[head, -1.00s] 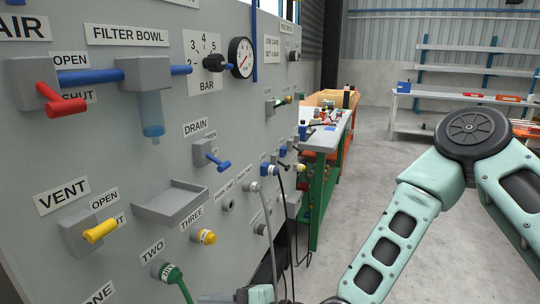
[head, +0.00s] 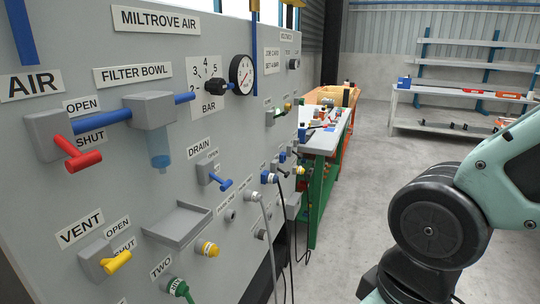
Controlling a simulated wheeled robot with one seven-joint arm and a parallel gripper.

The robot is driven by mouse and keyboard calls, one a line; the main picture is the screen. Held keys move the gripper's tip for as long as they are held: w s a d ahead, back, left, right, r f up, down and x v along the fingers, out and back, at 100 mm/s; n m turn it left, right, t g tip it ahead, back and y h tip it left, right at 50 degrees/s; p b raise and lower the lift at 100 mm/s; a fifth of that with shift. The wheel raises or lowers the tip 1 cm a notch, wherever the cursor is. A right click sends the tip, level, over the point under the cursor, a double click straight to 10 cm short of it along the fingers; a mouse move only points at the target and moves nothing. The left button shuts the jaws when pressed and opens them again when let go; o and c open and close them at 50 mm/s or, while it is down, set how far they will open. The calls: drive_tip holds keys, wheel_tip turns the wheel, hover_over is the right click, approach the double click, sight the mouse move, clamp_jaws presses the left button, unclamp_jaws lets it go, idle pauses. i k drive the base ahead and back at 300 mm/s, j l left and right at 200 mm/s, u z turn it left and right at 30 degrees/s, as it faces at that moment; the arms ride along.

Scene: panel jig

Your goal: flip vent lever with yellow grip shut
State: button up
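The vent lever with the yellow grip (head: 117,262) sits at the lower left of the panel in the head view. Its grey block (head: 96,258) is fixed to the panel below the VENT label (head: 80,229). The OPEN label (head: 117,227) is above the block, and the SHUT label (head: 124,246) is just above the yellow grip. The grip sticks out from the block; I cannot tell for sure which setting it is at. My gripper is out of view; only links of my arm show at the lower right, apart from the lever.
A red lever (head: 80,153) and a filter bowl (head: 159,158) are above. A blue drain lever (head: 220,182) and a grey tray (head: 178,222) jut out to the right. Hoses hang from lower ports. A green-legged bench (head: 322,178) stands beyond; open floor lies right of it.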

sight(110, 266)
drive_tip(key=k+j+u, duration=0.1)
drive_tip(key=u, duration=1.1)
